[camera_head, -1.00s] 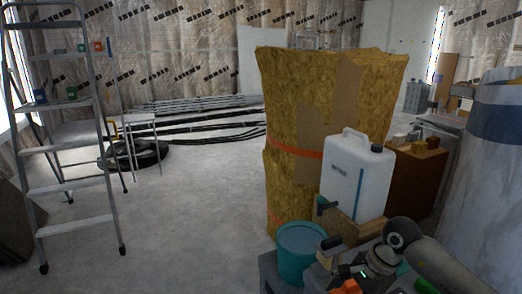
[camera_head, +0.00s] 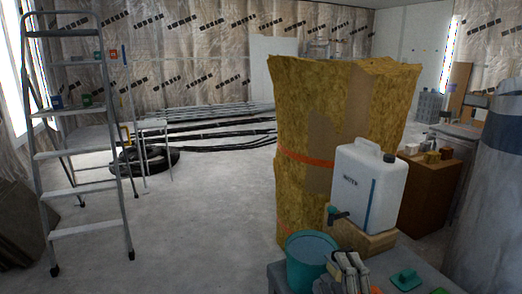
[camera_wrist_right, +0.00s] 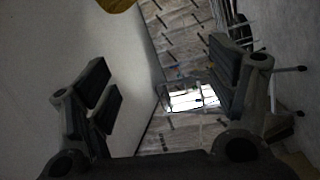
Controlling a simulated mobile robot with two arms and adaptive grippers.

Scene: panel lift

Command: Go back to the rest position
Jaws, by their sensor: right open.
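My right gripper (camera_wrist_right: 163,88) shows in the right wrist view with its two dark, padded fingers wide apart. Nothing is between them. Beyond the fingers I see the foil-covered wall and a bright window. I cannot make out my right gripper in the head view. My left gripper is in neither view.
A grey work table (camera_head: 385,275) at the lower right bears a teal bucket (camera_head: 306,265), a white water container (camera_head: 368,187) on a wooden block, and what look like gloves (camera_head: 348,272). A tall insulation roll (camera_head: 300,110) stands behind. A stepladder (camera_head: 85,155) stands left. Middle floor is clear.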

